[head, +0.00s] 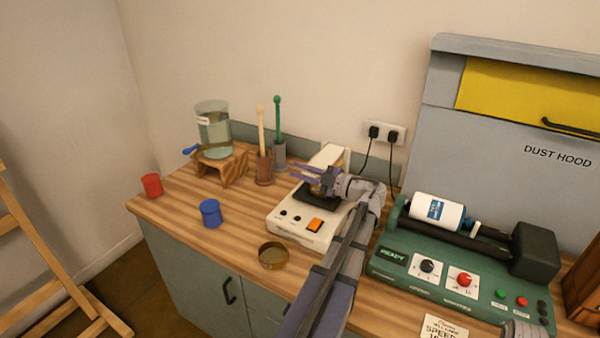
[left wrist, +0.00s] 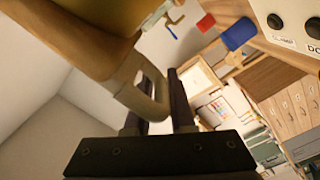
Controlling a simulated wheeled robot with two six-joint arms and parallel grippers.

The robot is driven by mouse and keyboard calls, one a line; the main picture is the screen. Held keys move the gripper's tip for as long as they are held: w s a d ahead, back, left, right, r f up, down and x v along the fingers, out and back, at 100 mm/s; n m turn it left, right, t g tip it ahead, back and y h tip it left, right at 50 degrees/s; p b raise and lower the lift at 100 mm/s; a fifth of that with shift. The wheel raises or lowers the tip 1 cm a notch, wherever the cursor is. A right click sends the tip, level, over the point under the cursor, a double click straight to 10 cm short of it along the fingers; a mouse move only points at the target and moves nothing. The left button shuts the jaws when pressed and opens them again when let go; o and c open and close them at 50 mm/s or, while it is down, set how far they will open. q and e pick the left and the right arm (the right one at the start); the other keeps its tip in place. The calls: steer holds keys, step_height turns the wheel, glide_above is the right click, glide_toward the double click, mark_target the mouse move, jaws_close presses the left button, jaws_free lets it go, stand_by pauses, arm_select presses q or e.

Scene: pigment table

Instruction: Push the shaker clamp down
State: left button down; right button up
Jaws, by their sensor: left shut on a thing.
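The shaker (head: 300,228) is a white box with an orange switch and dark knobs, in the middle of the bench. Its cream clamp (head: 328,156) rises above the shaker's dark plate, partly hidden by my gripper. A brassy part shows beneath my gripper. My left gripper (head: 312,180) is over the shaker, its arm reaching across from the front. In the left wrist view its two dark fingers (left wrist: 157,105) are shut on a pale loop-like bar (left wrist: 150,95), seemingly the clamp's handle. A corner of the shaker (left wrist: 292,22) shows there too.
A brass sieve (head: 273,256), a blue cup (head: 211,213) and a red cup (head: 152,186) stand on the bench. A glass tank (head: 213,130) is at the back left. A green roller machine (head: 450,275) stands at right, below the dust hood (head: 500,130).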

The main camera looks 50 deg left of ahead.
arm_select(q)
steer(key=shift+w+f, duration=0.2)
steer(key=c, duration=0.8)
jaws_free()
steer(key=shift+w+f, duration=0.1)
steer(key=shift+w, duration=0.05)
steer(key=shift+c, duration=0.2)
steer(key=v, duration=0.7)
steer(key=shift+d, duration=0.35)
